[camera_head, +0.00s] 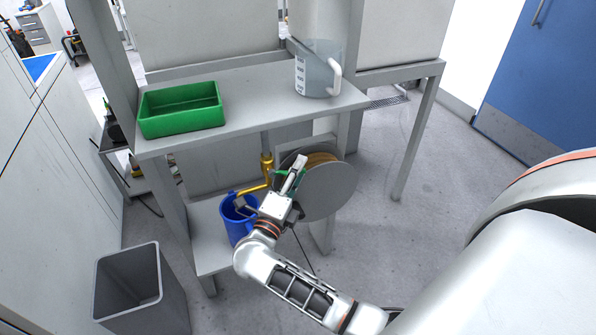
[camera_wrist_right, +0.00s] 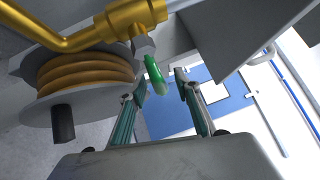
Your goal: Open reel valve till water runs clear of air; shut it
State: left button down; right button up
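The reel valve is a brass fitting (camera_head: 267,163) with a green handle (camera_wrist_right: 155,76), beside the hose reel (camera_head: 329,190). The brass valve body (camera_wrist_right: 133,18) and brass pipe fill the top left of the right wrist view. My right gripper (camera_wrist_right: 160,80) is open, with the green handle between its fingertips and a gap visible on the right side. In the head view the right gripper (camera_head: 287,184) hides most of the handle. A blue bucket (camera_head: 238,225) stands under the brass spout. No water stream can be made out. My left gripper is not in view.
A green tray (camera_head: 181,126) and a clear measuring jug (camera_head: 313,88) stand on the grey bench top (camera_head: 255,95) above the valve. A grey bin (camera_head: 140,295) stands on the floor at the lower left. The floor right of the bench is clear.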

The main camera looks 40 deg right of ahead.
aim_at(285, 173)
grip_shut()
